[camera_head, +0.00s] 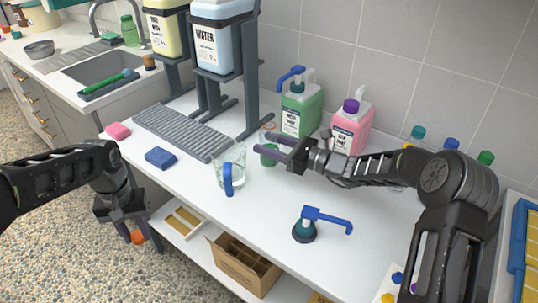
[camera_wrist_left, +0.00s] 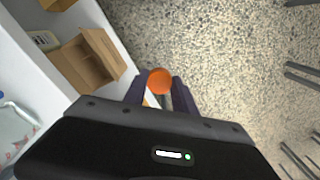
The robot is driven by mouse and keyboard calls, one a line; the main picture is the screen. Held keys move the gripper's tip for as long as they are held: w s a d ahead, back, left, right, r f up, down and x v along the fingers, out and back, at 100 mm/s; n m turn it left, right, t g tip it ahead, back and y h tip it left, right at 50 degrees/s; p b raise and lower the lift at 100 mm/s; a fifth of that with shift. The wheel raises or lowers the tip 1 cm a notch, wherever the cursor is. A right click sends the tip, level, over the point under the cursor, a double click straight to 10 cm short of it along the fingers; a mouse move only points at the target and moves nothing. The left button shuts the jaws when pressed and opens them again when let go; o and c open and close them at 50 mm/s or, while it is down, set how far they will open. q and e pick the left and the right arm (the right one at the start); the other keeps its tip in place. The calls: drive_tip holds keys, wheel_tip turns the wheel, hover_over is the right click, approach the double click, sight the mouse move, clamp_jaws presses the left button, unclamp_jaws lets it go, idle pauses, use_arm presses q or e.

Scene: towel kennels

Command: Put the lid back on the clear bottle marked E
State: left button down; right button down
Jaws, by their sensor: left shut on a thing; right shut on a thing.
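My left gripper (camera_head: 130,232) hangs in front of the counter's left front edge, over the floor. It is shut on an orange lid (camera_head: 137,238), which also shows between the fingertips in the left wrist view (camera_wrist_left: 160,80). My right gripper (camera_head: 265,146) reaches in from the right above the counter, shut around a small clear bottle (camera_head: 268,157) with green on its lower part. The bottle's open-looking rim shows above the fingers, and it appears upright. I cannot read a letter E on it. The gripper fingers partly hide the bottle.
A clear pitcher (camera_head: 229,168) with a blue handle stands left of the bottle. A blue pump head (camera_head: 305,229) is at the front. Green (camera_head: 299,112) and pink (camera_head: 350,128) jugs stand behind. A blue sponge (camera_head: 160,157) lies left. A cardboard box (camera_head: 243,266) sits below.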

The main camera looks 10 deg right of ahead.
drive_tip(key=shift+f, duration=1.8)
drive_tip(key=shift+f, duration=0.15)
drive_tip(key=c, duration=0.6)
unclamp_jaws()
drive_tip(key=shift+r, duration=0.2)
drive_tip(key=shift+s+d+f, duration=0.1)
drive_tip(key=shift+s+d, duration=0.05)
drive_tip(key=shift+d, duration=0.1)
hover_over(306, 185)
drive_tip(key=shift+b, duration=0.35)
